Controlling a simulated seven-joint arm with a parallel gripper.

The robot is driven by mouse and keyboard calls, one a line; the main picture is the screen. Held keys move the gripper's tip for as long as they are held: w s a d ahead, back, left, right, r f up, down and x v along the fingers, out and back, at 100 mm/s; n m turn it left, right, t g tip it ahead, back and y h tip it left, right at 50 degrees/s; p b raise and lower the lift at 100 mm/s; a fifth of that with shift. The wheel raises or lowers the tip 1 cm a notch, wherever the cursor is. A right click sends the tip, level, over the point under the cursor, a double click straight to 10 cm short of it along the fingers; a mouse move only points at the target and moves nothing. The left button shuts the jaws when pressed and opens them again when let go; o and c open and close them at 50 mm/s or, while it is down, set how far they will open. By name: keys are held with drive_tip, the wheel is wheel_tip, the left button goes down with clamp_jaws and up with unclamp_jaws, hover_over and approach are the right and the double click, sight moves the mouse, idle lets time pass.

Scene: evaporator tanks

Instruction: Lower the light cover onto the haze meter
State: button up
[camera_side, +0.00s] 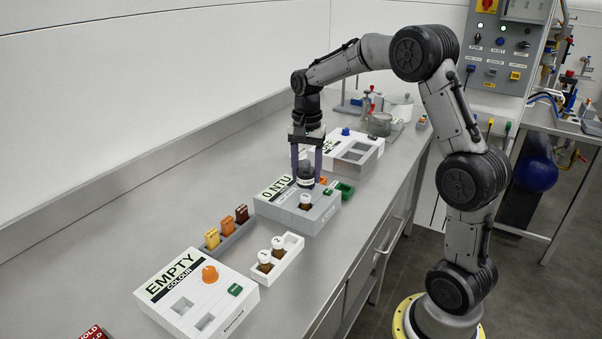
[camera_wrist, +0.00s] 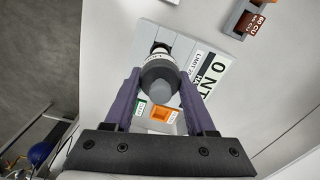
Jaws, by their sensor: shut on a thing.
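The haze meter (camera_side: 271,207) is a grey box marked "0 NTU" in the middle of the bench; part of its grey top (camera_wrist: 147,33) shows in the wrist view. My gripper (camera_side: 306,176) points straight down over its back right part, its purple fingers shut on the light cover (camera_side: 305,168). The cover is a dark upright cylinder with a pale lettered band; its grey knob (camera_wrist: 161,90) faces the wrist camera. The cover's lower end is at or just above the meter top; I cannot tell whether they touch. A white-capped vial (camera_side: 305,200) stands in a front well.
Another grey-white box (camera_side: 345,155) stands farther back. Nearer are a rack of coloured tabs (camera_side: 227,229), a white vial tray (camera_side: 288,259) and the "EMPTY" colour box (camera_side: 185,290).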

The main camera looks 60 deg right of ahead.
sight(306, 195)
drive_tip(key=shift+f, duration=0.1)
drive_tip(key=shift+f, duration=3.2)
drive_tip(key=o, duration=1.4)
wheel_tip(306, 195, up, 14)
drive_tip(key=shift+f, duration=0.15)
